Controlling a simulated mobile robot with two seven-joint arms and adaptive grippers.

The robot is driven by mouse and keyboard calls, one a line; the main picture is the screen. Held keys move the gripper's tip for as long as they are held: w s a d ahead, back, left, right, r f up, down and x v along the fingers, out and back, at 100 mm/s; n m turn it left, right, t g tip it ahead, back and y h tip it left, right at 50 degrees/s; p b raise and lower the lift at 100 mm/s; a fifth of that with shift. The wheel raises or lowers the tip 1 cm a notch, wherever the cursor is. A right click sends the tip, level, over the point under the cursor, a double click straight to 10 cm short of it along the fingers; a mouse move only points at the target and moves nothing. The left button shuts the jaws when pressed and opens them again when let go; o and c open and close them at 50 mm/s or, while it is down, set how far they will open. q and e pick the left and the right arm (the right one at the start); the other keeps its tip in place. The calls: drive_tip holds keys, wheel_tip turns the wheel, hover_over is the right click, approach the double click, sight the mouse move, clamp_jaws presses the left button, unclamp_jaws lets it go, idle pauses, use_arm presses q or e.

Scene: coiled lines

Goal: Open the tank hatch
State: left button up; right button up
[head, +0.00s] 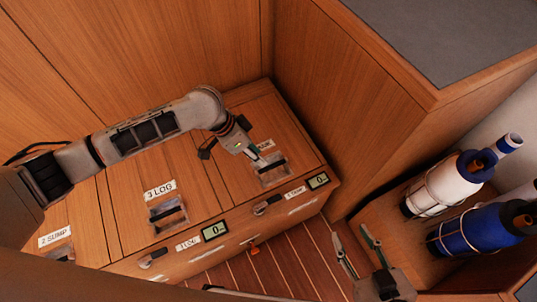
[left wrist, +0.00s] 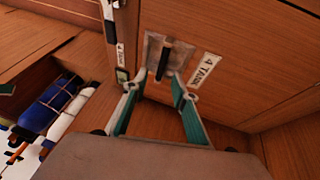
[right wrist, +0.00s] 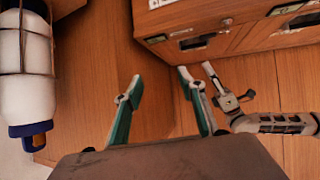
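The tank hatch (head: 250,112) is a wooden lid at the right end of the bench. It lies shut, flush with the bench top. Its recessed metal pull (head: 272,170) has a dark bar, which also shows in the left wrist view (left wrist: 165,58) beside the "4 TANK" label (left wrist: 205,70). My left gripper (head: 256,156) is open at the pull. In the left wrist view its fingertips (left wrist: 160,82) lie either side of the bar's near end; I cannot tell if they touch. My right gripper (head: 355,248) is open and empty, over the floor right of the bench.
The log hatch (head: 180,185) and sump hatch (head: 55,262) lie to the left. A latch handle (head: 267,204) and display (head: 318,180) sit on the bench front below the tank hatch. A tall wooden cabinet (head: 345,100) and white and blue bottles (head: 445,187) stand at right.

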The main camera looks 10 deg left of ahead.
sight(270, 166)
use_arm(q)
drive_tip(key=x, duration=0.1)
drive_tip(key=b+x, duration=0.1)
drive_tip(key=x, duration=0.1)
drive_tip(key=b+x, duration=0.1)
drive_tip(key=x, duration=0.1)
drive_tip(key=shift+a+f, duration=0.1)
drive_tip(key=shift+a, duration=0.25)
drive_tip(key=b+x, duration=0.1)
drive_tip(key=x, duration=0.1)
drive_tip(key=shift+d+f, duration=0.15)
drive_tip(key=shift+f, duration=0.05)
drive_tip(key=shift+w+d, duration=0.1)
drive_tip(key=shift+w, duration=0.15)
clamp_jaws()
use_arm(e)
drive_tip(key=a+r, duration=0.1)
drive_tip(key=w+a+r+m, duration=0.1)
drive_tip(key=shift+w+a+t+y, duration=0.15)
drive_tip(key=shift+a+t+y, duration=0.2)
drive_tip(key=shift+t+y, duration=0.05)
